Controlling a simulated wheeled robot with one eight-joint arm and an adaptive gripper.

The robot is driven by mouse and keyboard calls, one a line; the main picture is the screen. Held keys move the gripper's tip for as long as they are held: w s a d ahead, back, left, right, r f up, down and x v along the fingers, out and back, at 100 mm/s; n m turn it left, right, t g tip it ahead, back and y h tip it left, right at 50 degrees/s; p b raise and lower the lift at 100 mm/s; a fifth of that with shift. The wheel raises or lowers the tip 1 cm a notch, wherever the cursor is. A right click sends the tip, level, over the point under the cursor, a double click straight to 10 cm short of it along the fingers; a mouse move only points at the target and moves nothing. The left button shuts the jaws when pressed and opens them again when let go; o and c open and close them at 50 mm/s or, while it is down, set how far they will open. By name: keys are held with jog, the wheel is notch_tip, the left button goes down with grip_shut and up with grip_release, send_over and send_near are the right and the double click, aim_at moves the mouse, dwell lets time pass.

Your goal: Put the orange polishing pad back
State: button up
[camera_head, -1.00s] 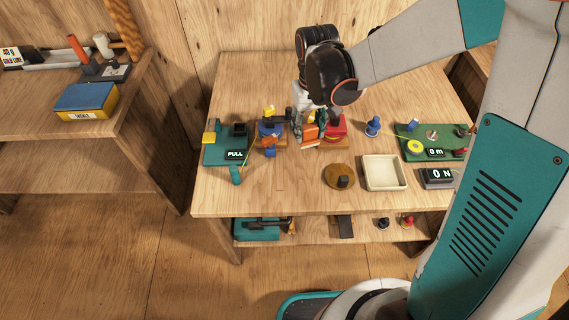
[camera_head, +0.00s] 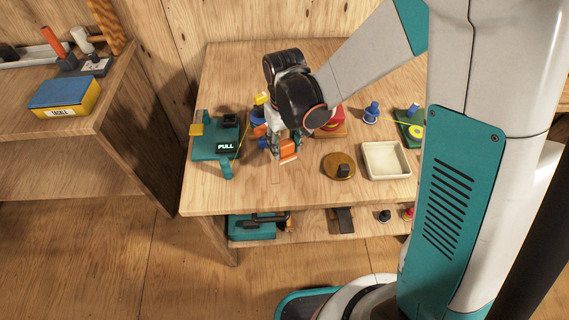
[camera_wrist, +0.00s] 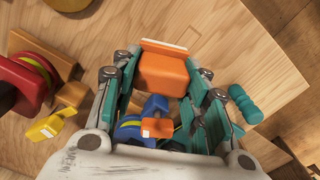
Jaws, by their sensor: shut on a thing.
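The orange polishing pad (camera_wrist: 163,77) is an orange block with a pale strip along one edge. My gripper (camera_wrist: 161,84) is shut on it, with a teal finger on each side. In the head view my gripper (camera_head: 284,150) holds the orange pad (camera_head: 288,155) over the middle front part of the table. The wrist view shows a blue reel and a smaller orange-and-white part (camera_wrist: 157,127) below the gripper. Whether the pad touches the table is hard to tell.
A teal scale marked PULL (camera_head: 203,149) stands at the left. A red reel (camera_head: 330,124), a blue spool (camera_head: 371,113), a round wooden disc (camera_head: 338,166) and an empty cream tray (camera_head: 388,174) are at the right. The table's front is clear. A blue-and-yellow box (camera_head: 63,98) sits on the left bench.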

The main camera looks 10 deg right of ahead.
aim_at(285, 141)
jog(key=shift+f+b, duration=1.8)
jog(key=shift+f, duration=1.3)
jog(key=shift+f, duration=0.2)
jog(key=o, duration=1)
jog(key=shift+r, duration=0.1)
notch_tip(285, 141, up, 12)
jog(key=p, duration=0.4)
jog(key=shift+r, duration=0.1)
